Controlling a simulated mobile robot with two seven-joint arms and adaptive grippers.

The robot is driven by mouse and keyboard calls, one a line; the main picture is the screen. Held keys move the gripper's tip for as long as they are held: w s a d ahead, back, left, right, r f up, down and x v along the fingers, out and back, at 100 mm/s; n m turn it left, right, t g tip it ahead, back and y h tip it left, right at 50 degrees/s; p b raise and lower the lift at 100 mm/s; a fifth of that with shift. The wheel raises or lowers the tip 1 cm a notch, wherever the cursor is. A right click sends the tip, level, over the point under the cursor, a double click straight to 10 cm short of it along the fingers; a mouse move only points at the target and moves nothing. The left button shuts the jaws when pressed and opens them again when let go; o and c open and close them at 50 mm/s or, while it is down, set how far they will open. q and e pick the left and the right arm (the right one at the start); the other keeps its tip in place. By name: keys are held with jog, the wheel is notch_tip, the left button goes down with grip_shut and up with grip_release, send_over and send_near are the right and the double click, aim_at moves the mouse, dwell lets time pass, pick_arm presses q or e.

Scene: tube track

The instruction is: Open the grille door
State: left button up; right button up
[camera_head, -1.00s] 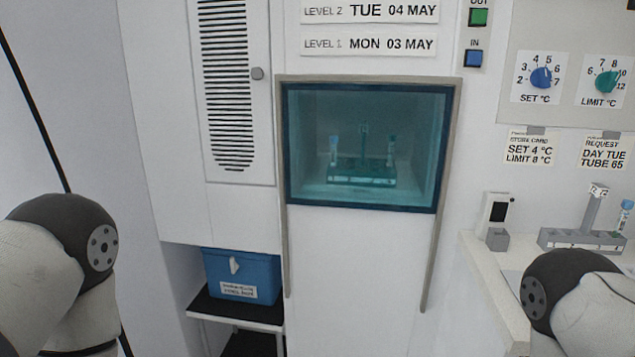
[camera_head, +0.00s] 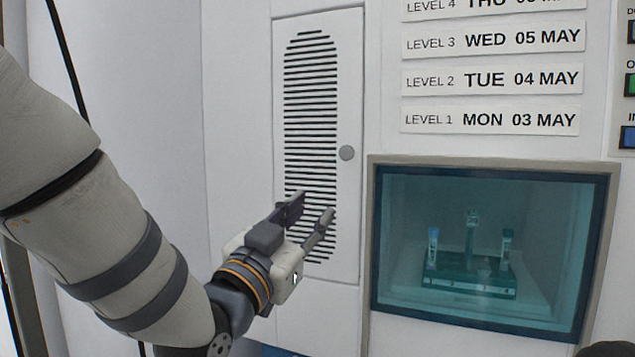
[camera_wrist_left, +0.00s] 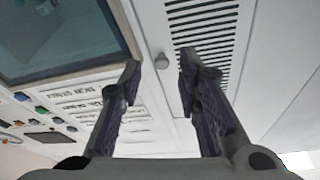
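The grille door (camera_head: 350,60) is a tall white panel with a column of dark horizontal slots, and it is shut. A round grey knob (camera_head: 347,153) sits near its right edge. My left gripper (camera_head: 315,204) is open and empty in front of the lower part of the slots, below and left of the knob. In the left wrist view the knob (camera_wrist_left: 161,61) shows beyond the open fingers (camera_wrist_left: 157,82), near the gap between them and apart from both. My right gripper does not show.
A teal window (camera_head: 400,270) in a grey frame is right of the door, with a rack of tubes behind it. Level labels (camera_head: 490,120) hang above it. Coloured buttons (camera_head: 628,137) are at the far right.

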aim_at(345, 153)
pick_arm(q)
jog(key=shift+m+t+h, duration=0.3)
jog(key=shift+t+h, duration=0.1)
jog(key=w+d+r, duration=0.1)
jog(key=w+r, duration=0.1)
jog(key=w, duration=0.1)
jog(key=w+d+r, duration=0.2)
jog(key=w+r, duration=0.1)
jog(key=w+d+r, duration=0.2)
jog(key=w+r, duration=0.1)
jog(key=shift+w, duration=0.3)
grip_shut()
